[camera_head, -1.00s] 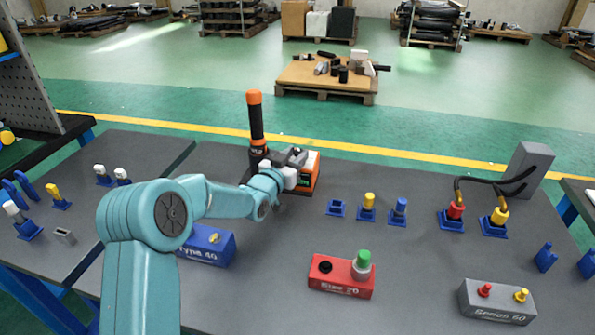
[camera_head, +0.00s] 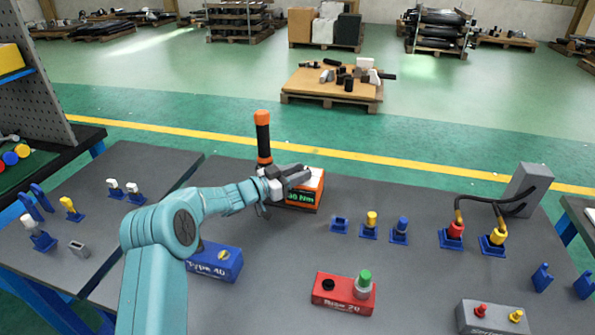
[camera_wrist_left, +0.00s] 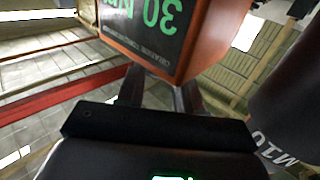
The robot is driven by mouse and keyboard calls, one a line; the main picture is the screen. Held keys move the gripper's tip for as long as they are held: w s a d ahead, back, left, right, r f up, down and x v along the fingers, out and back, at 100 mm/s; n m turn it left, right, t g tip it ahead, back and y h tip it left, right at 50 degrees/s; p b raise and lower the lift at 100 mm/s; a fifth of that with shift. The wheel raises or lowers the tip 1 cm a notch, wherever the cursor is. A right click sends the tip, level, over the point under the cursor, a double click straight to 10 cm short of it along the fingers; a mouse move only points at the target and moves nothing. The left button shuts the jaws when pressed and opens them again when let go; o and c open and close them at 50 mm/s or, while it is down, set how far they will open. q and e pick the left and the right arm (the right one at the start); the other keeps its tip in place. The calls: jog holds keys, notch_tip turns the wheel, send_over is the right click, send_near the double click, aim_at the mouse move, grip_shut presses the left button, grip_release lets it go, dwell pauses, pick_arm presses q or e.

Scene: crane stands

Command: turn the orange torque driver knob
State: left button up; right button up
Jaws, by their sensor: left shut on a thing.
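The orange torque unit (camera_head: 307,193), a box with a green "30 Nm" display, stands at the back of the grey table. A black driver handle with an orange cap (camera_head: 263,138) stands upright just left of it. My left gripper (camera_head: 290,177) is at the unit's upper left edge, shut on what seems to be its knob, which the gripper hides. In the left wrist view the unit's display (camera_wrist_left: 150,20) is upside down, and my fingers (camera_wrist_left: 160,95) run behind its edge, so the grip itself is hidden. My right gripper is not in view.
A blue "Type 40" block (camera_head: 215,264) sits below my left forearm. A red "Size 20" block (camera_head: 343,295) with a green-topped part is at the front. Small blue sockets with plugs (camera_head: 370,228) stand right of the unit. A grey cabled box (camera_head: 525,190) is farther right.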

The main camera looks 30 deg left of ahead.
pick_arm(q)
jog(key=shift+r, duration=0.2)
jog(key=o, duration=1)
jog(key=shift+c, duration=0.2)
jog(key=shift+f, duration=0.1)
jog(key=b+v, duration=0.1)
jog(key=v, duration=1.5)
jog(key=shift+o, duration=0.2)
jog(key=shift+s, duration=0.15)
